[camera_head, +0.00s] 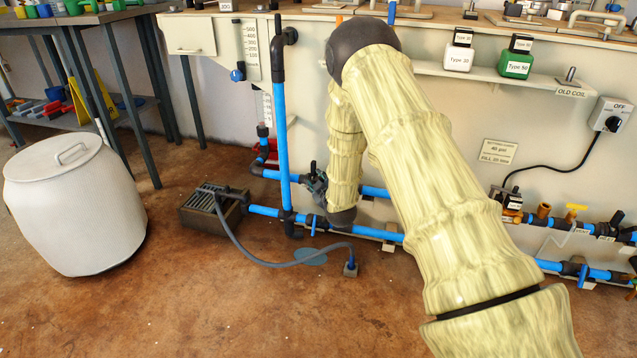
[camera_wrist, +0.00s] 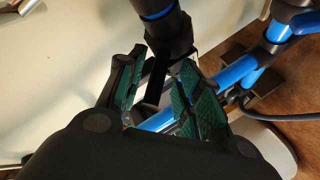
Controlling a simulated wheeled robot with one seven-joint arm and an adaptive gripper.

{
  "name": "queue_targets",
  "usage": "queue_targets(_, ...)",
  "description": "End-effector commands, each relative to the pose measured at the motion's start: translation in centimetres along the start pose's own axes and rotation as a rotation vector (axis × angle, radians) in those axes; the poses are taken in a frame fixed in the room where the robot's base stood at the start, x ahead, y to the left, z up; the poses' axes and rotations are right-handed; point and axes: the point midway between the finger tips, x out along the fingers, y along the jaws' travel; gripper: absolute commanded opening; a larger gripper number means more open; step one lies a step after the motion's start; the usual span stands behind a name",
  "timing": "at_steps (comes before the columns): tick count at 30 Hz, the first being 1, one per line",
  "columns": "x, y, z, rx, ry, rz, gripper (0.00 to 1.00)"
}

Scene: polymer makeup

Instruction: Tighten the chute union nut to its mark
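My gripper (camera_wrist: 163,58) is open in the wrist view, with a green-padded finger on each side. A black collar (camera_wrist: 169,33) on a blue pipe (camera_wrist: 155,5) lies at or just beyond the fingertips. It may be the chute union nut; its mark does not show, and I cannot tell whether a finger touches it. Nothing is visibly clamped between the pads. In the head view, my arm reaches down to the blue pipework by the wall, and a dark shape (camera_head: 315,182) beside my forearm seems to be my gripper. My arm hides part of the pipework.
A blue riser pipe (camera_head: 281,140) stands left of my arm. A grated box (camera_head: 210,208) with a grey hose (camera_head: 265,260) sits on the floor. A white lidded drum (camera_head: 75,215) stands at the left. A shelf (camera_head: 500,75) holds bottles. The front floor is clear.

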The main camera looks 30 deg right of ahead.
Motion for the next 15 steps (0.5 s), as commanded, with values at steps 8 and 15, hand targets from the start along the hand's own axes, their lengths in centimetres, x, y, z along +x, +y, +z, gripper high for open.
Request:
queue_targets(8, -3.8, 0.0, 0.0, -0.001, -0.002, -0.002, 0.35)
queue_targets(15, -8.1, 0.0, 0.0, 0.000, -0.001, -0.001, 0.35)
